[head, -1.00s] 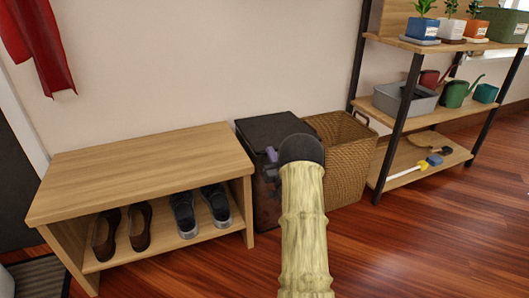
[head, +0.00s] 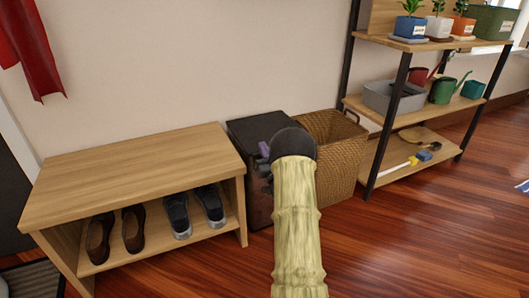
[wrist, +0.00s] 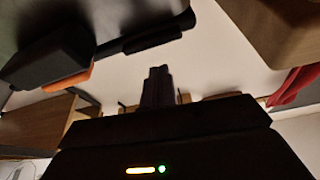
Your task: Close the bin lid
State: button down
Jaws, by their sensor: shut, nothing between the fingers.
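The dark bin (head: 256,128) stands against the wall between the wooden bench and a wicker basket. Its top looks dark and roughly level, but my arm hides its right part, and I cannot tell how the lid sits. My gripper (head: 264,152) has purplish fingers at the bin's front upper edge, left of my arm's dark end. Whether they touch the bin is unclear. In the wrist view my gripper (wrist: 157,85) has its fingers together with nothing between them. Dark shapes fill that view's upper left, and I cannot tell what they are.
The wooden bench (head: 130,165) with several shoes is close on the left. The wicker basket (head: 335,155) adjoins the bin on the right, partly behind my arm. A shelf rack (head: 440,100) with plants and watering cans stands further right. Wooden floor (head: 420,240) is clear in front.

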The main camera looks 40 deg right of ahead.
jog(key=r+p+v, duration=0.1)
jog(key=p+v, duration=0.3)
jog(key=v, duration=0.5)
jog(key=shift+s, duration=0.6)
jog(key=shift+w, duration=0.15)
